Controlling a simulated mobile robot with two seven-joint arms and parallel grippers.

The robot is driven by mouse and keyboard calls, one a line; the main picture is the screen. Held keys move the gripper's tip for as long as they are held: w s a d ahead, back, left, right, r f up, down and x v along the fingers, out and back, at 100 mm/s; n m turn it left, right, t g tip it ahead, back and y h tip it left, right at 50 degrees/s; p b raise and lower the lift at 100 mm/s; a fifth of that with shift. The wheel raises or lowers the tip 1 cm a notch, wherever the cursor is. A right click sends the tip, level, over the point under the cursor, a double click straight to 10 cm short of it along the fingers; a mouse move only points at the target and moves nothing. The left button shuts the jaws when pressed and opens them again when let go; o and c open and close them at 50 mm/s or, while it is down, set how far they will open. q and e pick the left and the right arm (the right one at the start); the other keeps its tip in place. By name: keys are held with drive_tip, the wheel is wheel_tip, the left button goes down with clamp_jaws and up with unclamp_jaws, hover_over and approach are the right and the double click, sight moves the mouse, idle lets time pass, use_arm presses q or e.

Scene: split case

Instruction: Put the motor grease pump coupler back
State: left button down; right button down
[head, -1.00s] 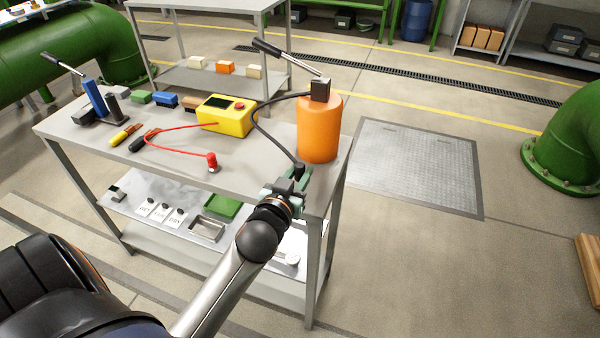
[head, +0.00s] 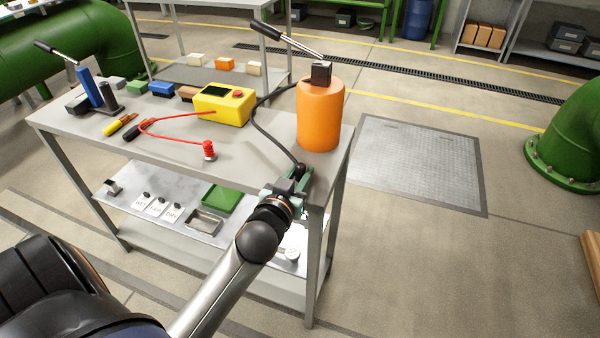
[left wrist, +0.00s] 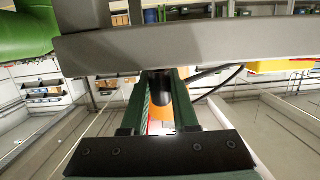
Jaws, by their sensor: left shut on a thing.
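The orange grease pump (head: 320,115) stands upright at the right end of the grey workbench (head: 255,165), with a black head and a lever handle on top. A black hose (head: 262,130) runs from its head down to a dark coupler (head: 300,169). My left gripper (head: 296,178) is shut on the coupler at the bench's front right edge, in front of the pump. The left wrist view shows the dark round coupler (left wrist: 160,84) between the green fingers, with a grey slab crossing in front of its upper part. Its far end is hidden. My right gripper is not in view.
A yellow box (head: 224,105) with a red cord and red plug (head: 208,150) lies left of the pump. The lower shelf holds a green tray (head: 220,199). The floor right of the bench is clear.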

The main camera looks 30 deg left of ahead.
use_arm(q)
drive_tip(key=shift+f+b, duration=0.35)
drive_tip(key=shift+f, duration=0.25)
drive_tip(key=c, duration=0.6)
unclamp_jaws()
